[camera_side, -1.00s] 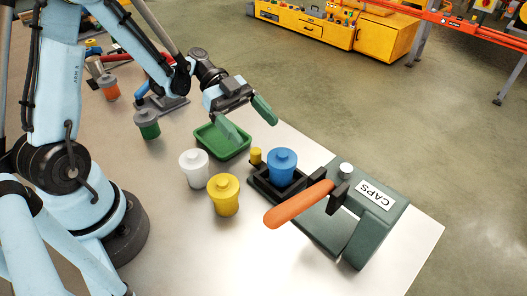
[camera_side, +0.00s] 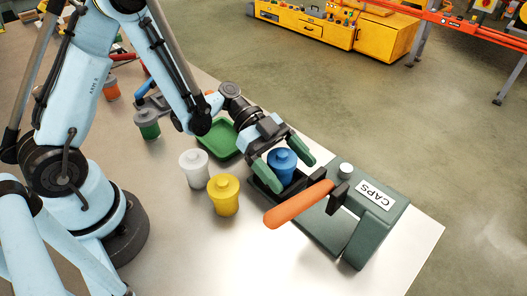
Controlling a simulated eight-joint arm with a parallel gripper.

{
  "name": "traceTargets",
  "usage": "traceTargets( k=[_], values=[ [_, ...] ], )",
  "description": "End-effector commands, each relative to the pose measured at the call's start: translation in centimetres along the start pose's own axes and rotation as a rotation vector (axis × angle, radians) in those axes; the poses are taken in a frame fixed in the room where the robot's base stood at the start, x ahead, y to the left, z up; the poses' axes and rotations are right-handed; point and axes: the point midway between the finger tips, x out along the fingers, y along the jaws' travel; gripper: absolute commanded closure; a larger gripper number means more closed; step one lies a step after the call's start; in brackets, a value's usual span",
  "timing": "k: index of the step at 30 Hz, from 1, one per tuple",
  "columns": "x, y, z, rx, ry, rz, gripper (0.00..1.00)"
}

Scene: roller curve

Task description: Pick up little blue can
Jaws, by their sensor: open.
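The little blue can (camera_side: 283,165) stands upright with its knobbed lid in the black holder (camera_side: 263,187) beside the green CAPS press. My gripper (camera_side: 286,172) is open, with its two green fingers on either side of the blue can, one at its left and one at its right. I cannot tell whether either finger touches the can. The lower part of the can is partly hidden by the left finger and the holder.
The CAPS press (camera_side: 367,215) with its orange lever (camera_side: 298,205) stands close at the right. A white can (camera_side: 194,168) and a yellow can (camera_side: 223,195) stand to the left. A green tray (camera_side: 222,140) lies behind them. The front table area is clear.

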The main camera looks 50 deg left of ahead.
Motion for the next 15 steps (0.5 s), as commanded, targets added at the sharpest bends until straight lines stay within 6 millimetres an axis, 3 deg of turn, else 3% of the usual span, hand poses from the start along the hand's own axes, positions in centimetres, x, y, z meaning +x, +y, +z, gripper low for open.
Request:
traceTargets(
  k=[7,15],
  values=[
    [0.12,-0.02,0.00,-0.001,0.000,-0.001,0.12],
    [0.10,-0.02,0.00,0.000,0.000,-0.001,0.53]
  ],
)
